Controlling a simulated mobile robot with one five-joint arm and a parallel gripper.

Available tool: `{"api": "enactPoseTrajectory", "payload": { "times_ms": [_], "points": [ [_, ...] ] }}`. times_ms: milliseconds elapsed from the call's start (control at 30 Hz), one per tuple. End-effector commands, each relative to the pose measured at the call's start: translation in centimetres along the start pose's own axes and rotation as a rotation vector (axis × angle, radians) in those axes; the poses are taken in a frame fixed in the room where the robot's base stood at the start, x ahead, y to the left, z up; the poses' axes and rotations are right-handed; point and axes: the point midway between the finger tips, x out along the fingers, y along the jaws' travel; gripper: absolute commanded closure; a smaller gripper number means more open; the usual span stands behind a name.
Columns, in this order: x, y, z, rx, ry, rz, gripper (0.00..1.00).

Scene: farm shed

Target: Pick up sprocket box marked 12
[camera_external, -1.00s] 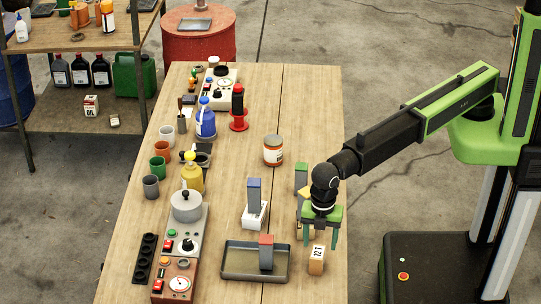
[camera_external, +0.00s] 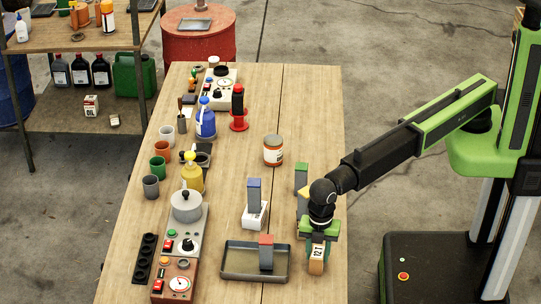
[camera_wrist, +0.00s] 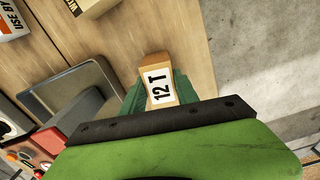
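The sprocket box (camera_external: 316,261), a small tan block with a white label reading "12 T", stands upright at the table's right front. My gripper (camera_external: 317,250) points down over it. In the wrist view my gripper's (camera_wrist: 160,90) two green fingers lie along both sides of the box (camera_wrist: 158,85), close against it, with no clear gap. The label faces the wrist camera. The box appears still on the table; whether it is lifted at all is too small to tell.
A grey tray (camera_external: 228,275) with a red-topped grey block (camera_external: 266,250) lies just left of the box. A blue-topped block (camera_external: 254,195) and a green-topped one (camera_external: 301,175) stand farther back. A jar (camera_external: 273,150) is beyond. The table's right edge is close.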

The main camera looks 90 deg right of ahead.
Motion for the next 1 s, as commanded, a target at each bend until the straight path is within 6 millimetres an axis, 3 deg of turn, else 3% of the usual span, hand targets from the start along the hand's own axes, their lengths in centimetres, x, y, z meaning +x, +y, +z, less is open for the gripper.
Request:
{"api": "enactPoseTrajectory", "payload": {
  "times_ms": [33, 233, 600, 767, 1000],
  "points": [
    [0.0, 0.0, 0.0, 0.0, 0.0, -0.001, 0.74],
    [0.0, 0.0, 0.0, 0.0, 0.0, -0.001, 1.0],
    [-0.4, 0.0, 0.0, 0.0, 0.0, -0.001, 1.0],
    [-2.5, 0.0, 0.0, 0.0, 0.0, -0.001, 1.0],
    [-7.8, 0.0, 0.0, 0.0, 0.0, -0.001, 1.0]
  ]
}}
